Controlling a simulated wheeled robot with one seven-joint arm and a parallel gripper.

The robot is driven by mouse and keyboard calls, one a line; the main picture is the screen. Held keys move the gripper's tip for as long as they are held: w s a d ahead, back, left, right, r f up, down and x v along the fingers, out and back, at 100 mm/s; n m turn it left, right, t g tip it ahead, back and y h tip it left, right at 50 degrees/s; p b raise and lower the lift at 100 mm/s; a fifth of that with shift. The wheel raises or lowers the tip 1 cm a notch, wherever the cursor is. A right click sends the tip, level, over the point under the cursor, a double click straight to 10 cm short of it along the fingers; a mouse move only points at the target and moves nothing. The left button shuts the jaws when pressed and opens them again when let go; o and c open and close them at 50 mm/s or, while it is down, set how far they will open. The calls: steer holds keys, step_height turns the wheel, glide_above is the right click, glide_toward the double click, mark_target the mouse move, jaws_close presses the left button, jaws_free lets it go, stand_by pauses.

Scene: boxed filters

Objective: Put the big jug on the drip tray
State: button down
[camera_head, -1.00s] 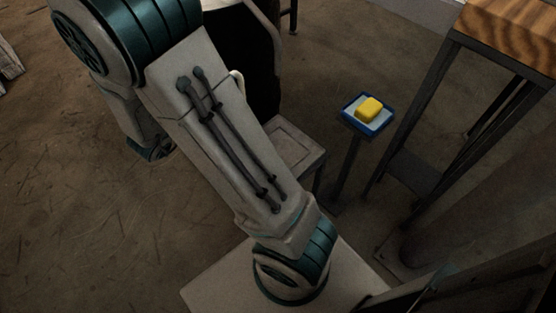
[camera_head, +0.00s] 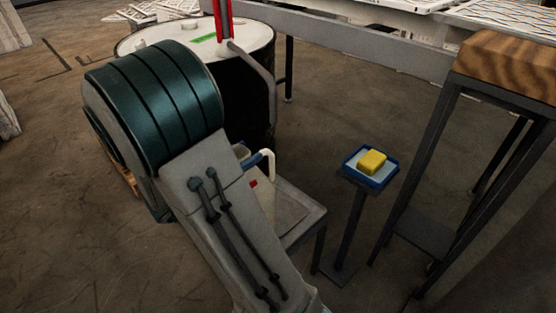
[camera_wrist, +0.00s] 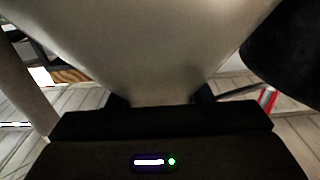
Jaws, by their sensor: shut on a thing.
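In the wrist view my gripper (camera_wrist: 161,100) is shut on a large pale, smooth body, which I take to be the big jug (camera_wrist: 155,45). It fills the upper middle and narrows toward the fingers; its top and base are out of view. In the head view my arm hides the gripper and the jug. A low grey table (camera_head: 290,212) stands partly behind my arm, with a flat pale surface. A small blue-rimmed tray (camera_head: 350,176) on a thin post stands to its right and holds a yellow block (camera_head: 371,161). I cannot tell which is the drip tray.
A white-topped dark drum (camera_head: 262,45) stands behind my arm. A curved white piece with blue parts (camera_head: 268,160) shows at the low table's back, partly hidden. A tall wood-topped table (camera_head: 510,62) stands at the right. Open floor lies between it and the drum.

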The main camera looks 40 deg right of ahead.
steer(key=w+d+f+b, duration=0.1)
steer(key=d+f+b, duration=0.2)
steer(key=d, duration=0.8)
steer(key=shift+d+f+b, duration=0.2)
steer(key=shift+d+b, duration=0.2)
steer(key=shift+b, duration=0.6)
steer(key=shift+f, duration=0.2)
steer(key=c, duration=0.7)
jaws_free()
steer(key=shift+r, duration=0.15)
